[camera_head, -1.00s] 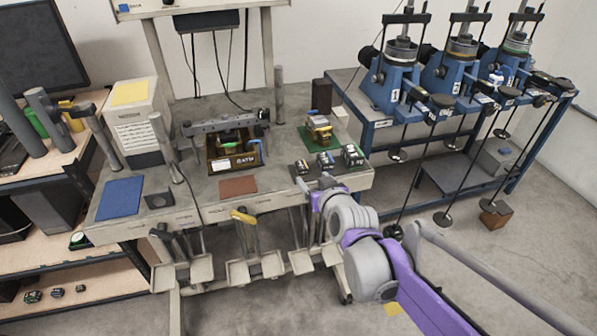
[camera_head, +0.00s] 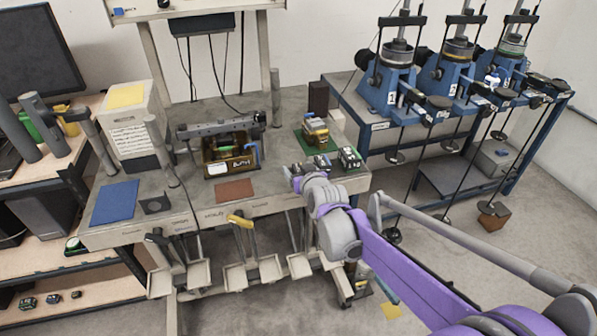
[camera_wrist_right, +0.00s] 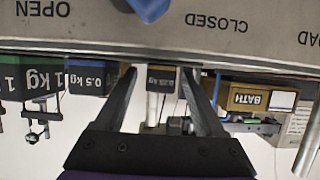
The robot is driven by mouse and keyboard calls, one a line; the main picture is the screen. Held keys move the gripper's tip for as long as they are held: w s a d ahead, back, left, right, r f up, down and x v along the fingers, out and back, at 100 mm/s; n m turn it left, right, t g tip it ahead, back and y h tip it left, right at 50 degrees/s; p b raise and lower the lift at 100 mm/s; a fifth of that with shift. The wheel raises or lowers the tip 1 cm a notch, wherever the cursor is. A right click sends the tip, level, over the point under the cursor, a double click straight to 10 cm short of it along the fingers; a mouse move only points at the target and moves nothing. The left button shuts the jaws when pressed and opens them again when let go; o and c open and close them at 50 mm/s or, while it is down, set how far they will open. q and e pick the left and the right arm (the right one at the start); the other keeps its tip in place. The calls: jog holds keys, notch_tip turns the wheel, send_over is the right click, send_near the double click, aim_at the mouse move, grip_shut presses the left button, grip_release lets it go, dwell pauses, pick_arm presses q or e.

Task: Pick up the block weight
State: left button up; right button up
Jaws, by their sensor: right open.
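The block weights stand in a row at the front right of the bench. In the wrist view a small dark block marked about 0.25 kg (camera_wrist_right: 163,78) appears between the fingers of my right gripper (camera_wrist_right: 157,84), which is open. The blue 0.5 kg block (camera_wrist_right: 85,78) and the green 1 kg block (camera_wrist_right: 30,82) are to its left. In the head view my right gripper (camera_head: 292,172) is at the bench's front edge, beside the blue block (camera_head: 322,161) and green block (camera_head: 350,157). The smallest block is mostly hidden there. My left gripper is out of view.
A panel with OPEN and CLOSED labels (camera_wrist_right: 180,28) runs close along the top of the wrist view. A box marked BATH (camera_head: 230,166) and a brown pad (camera_head: 235,190) are to the left on the bench. A green mat (camera_head: 310,142) with a yellowish device lies behind.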

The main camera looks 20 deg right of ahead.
grip_shut()
dwell(0.5)
